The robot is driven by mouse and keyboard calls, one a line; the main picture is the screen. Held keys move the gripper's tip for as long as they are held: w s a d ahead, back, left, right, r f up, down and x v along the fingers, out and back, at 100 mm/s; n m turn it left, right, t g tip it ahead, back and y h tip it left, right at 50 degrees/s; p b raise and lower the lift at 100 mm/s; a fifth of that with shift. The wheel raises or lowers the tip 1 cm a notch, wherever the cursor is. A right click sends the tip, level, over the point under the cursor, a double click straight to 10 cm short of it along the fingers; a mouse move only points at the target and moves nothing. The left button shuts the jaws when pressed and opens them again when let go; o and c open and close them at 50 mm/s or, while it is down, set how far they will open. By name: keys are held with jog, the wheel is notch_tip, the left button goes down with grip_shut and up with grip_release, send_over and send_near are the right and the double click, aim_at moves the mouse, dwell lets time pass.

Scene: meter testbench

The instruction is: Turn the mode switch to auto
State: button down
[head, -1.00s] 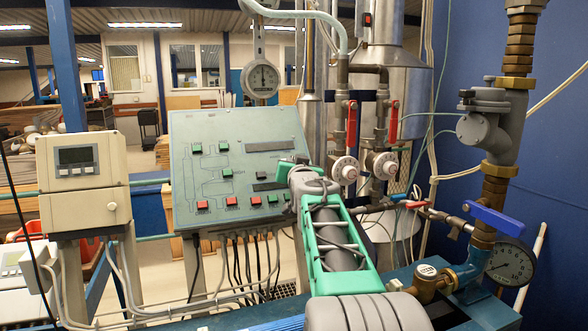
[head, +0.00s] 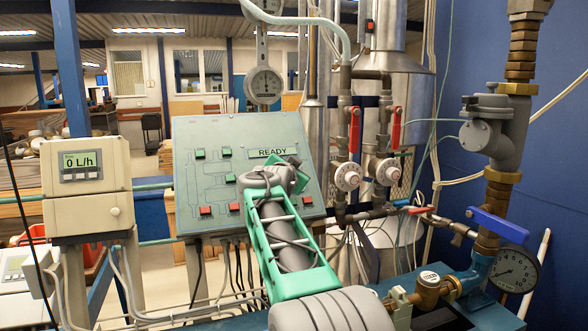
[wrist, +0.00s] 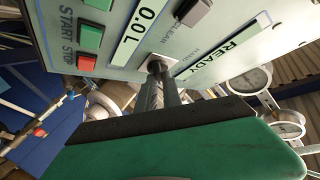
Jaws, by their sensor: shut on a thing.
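The sloped grey-green control panel (head: 200,135) stands in the middle of the head view, with my gripper (head: 291,163) at its right part. In the wrist view, my gripper's two narrow fingers (wrist: 157,72) are close together at the panel face, shut on a small knob, which I take as the mode switch (wrist: 154,63). The fingers cover most of it, so its pointer direction cannot be told. The word HAND is printed near it; no AUTO label is readable. In the head view my gripper hides the switch.
The READY display (wrist: 222,51) is lit beside the switch. Green START (wrist: 98,5) and red STOP (wrist: 87,64) buttons lie nearby. A flow meter (head: 82,165) reads 0 L/h at left. Pipes with red-handled valves (head: 354,128) stand close to the panel's right.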

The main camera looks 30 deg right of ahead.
jog(key=c, duration=1.5)
grip_release()
jog(key=shift+a, duration=0.1)
jog(key=b+v, duration=0.2)
jog(key=v, duration=0.5)
jog(key=shift+s+a, duration=0.25)
